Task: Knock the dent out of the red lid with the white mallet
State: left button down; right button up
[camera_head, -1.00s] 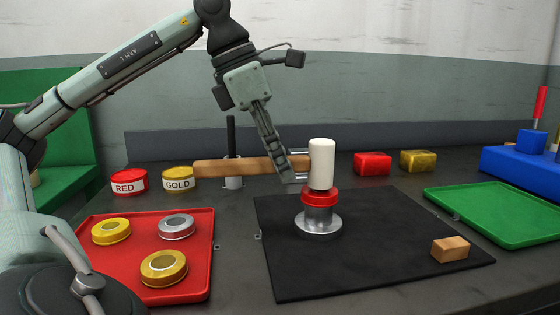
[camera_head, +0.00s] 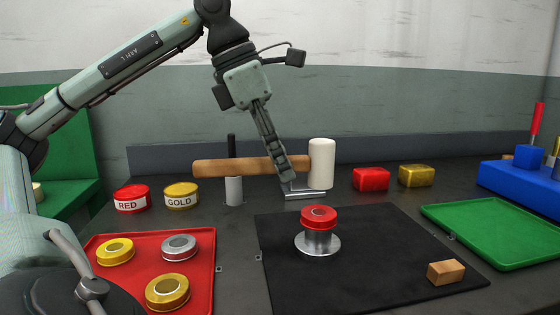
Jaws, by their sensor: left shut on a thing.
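The white mallet's head (camera_head: 321,160) is upright, and its wooden handle (camera_head: 232,167) runs level to the left. My left gripper (camera_head: 298,188) is shut on the mallet near where the handle meets the head. The red lid (camera_head: 319,216) lies on a round silver stand (camera_head: 318,242) on the black mat. In the picture a gap shows between the head's lower end and the lid; they are apart. The lid's top shows a darker ring, but I cannot tell if a dent remains. My right gripper is not in view.
A red tray (camera_head: 205,245) with gold and silver lids lies left, with RED (camera_head: 131,199) and GOLD (camera_head: 181,196) tins behind. The black mat (camera_head: 390,240) holds a wooden block (camera_head: 446,272). Red (camera_head: 371,179) and gold (camera_head: 416,175) boxes stand behind; a green tray (camera_head: 500,235) lies right.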

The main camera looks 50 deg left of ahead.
pick_arm(q)
jog(key=shift+a, duration=0.1)
jog(key=shift+a+r, duration=0.15)
jog(key=shift+a, duration=0.2)
jog(key=a+r, duration=0.2)
jog(key=a, duration=0.6)
jog(key=shift+r, duration=0.4)
